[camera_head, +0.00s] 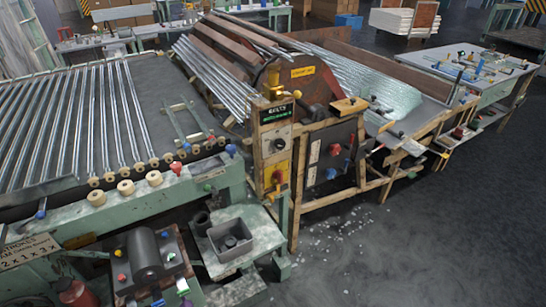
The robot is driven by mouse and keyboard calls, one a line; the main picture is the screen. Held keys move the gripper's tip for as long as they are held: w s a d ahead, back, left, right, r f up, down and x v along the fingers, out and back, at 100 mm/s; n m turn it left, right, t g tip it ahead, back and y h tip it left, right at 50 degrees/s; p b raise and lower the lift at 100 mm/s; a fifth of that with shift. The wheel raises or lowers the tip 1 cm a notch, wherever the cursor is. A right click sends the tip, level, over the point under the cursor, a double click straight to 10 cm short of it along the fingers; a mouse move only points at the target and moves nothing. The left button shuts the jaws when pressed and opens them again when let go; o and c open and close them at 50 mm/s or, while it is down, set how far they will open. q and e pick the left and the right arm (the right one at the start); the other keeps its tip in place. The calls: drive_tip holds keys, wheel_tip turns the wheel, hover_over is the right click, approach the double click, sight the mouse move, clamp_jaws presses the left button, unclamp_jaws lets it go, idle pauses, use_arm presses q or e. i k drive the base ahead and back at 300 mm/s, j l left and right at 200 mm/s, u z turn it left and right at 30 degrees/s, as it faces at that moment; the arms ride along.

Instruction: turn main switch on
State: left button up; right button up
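A wooden control post (257,152) stands near the middle, at the right end of the green tubing bench. A small green-lit display (274,115) is near its top. Lower on the post is a yellow plate with a red rotary switch (277,179), which looks like the main switch. Its on or off position is too small to tell. To its right, a dark panel (328,160) carries a red knob (335,149) and a blue knob (331,173). Neither of my grippers is in view, and nothing touches the switch.
The green bench (150,205) holds rows of glass tubes (75,115). A grey open bin (231,239) stands on a low stand before the post. A dark cylinder device (145,254) is at front left. White shards (345,225) litter the floor; the floor at right is clear.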

sight(278, 175)
drive_tip(key=i+l+u, duration=0.45)
drive_tip(key=u, duration=0.15)
drive_tip(key=i+l+u, duration=0.1)
drive_tip(key=l+u, duration=0.25)
drive_tip(key=l, duration=0.1)
